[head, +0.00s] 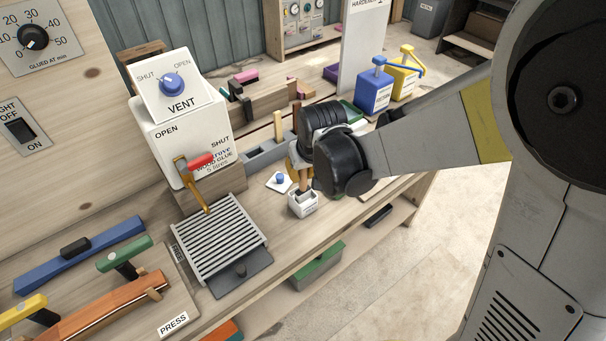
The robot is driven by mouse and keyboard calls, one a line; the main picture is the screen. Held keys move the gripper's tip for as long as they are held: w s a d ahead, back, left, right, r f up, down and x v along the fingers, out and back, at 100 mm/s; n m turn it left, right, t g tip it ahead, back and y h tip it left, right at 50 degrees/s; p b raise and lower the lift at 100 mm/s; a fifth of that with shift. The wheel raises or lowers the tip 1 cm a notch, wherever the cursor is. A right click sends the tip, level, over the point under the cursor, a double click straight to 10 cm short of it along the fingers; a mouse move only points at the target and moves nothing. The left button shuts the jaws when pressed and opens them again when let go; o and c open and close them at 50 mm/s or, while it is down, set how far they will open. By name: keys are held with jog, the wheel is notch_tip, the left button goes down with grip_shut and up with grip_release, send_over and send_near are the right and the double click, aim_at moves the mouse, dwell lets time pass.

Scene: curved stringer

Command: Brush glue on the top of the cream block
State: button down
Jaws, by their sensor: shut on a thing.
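My gripper (299,166) is over the middle of the bench, mostly hidden behind my black wrist. It is shut on what looks like a brush (304,184), of which a short brown handle part shows below the jaws. The brush points down at a small white pot (303,207) with lettering on its front. Its lower end is at or inside the pot's opening; I cannot tell how deep. A narrow cream upright piece (278,126) stands behind the grey tray; I cannot tell whether it is the cream block.
A white glue tank (185,140) with a red-handled tap stands left, above a slatted grey drip tray (218,238). A white card with a blue knob (280,180) lies beside the pot. Blue (374,91) and yellow (402,78) containers stand behind right. Clamps lie front left.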

jog(key=shift+r+p, duration=2.7)
jog(key=shift+r, duration=1.2)
